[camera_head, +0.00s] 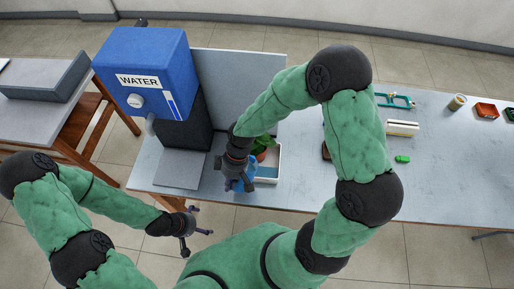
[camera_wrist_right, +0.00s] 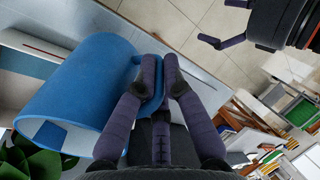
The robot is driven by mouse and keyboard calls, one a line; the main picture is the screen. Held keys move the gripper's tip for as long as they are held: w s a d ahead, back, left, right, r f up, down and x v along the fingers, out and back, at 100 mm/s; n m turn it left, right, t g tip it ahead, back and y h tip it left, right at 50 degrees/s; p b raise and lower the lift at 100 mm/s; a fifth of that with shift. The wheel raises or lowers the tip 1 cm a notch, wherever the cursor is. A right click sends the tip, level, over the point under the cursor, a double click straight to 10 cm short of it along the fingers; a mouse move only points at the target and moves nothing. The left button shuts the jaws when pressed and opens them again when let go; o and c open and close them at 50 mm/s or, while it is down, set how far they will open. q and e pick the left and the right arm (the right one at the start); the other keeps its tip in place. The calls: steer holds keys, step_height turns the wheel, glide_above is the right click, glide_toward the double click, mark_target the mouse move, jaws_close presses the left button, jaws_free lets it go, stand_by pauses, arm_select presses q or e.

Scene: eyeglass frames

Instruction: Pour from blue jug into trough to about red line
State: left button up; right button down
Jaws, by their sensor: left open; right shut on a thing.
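The blue jug (camera_wrist_right: 75,85) is held by its handle in my right gripper (camera_wrist_right: 158,70); its mouth faces the green leaves in the right wrist view. In the head view the jug (camera_head: 241,184) is mostly hidden under my right gripper (camera_head: 238,180), at the trough's left side. A thin dark red line (camera_wrist_right: 40,47) shows on a pale surface in the wrist view. The jug's exact tilt and the water level cannot be made out. My left gripper (camera_head: 196,232) is open and empty, off the table's front edge.
A blue WATER dispenser (camera_head: 150,70) on a dark stand is left of the trough, with a grey panel (camera_head: 235,80) behind. A green block (camera_head: 402,159), a white box (camera_head: 402,128) and small items lie right. The table's (camera_head: 450,190) front right is clear.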

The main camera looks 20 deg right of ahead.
steer(key=shift+f, duration=0.1)
steer(key=shift+f+b, duration=0.35)
steer(key=shift+b, duration=0.15)
steer(key=shift+f+y, duration=0.1)
steer(key=shift+y, duration=0.2)
steer(key=shift+f+b, duration=0.15)
steer(key=shift+b, duration=0.3)
steer(key=shift+g+y, duration=0.3)
steer(key=shift+w+d+f+b, duration=0.1)
steer(key=shift+f+b, duration=0.05)
steer(key=shift+b, duration=0.4)
steer(key=shift+y, duration=0.3)
steer(key=shift+f+b, duration=0.1)
steer(key=shift+b, duration=0.35)
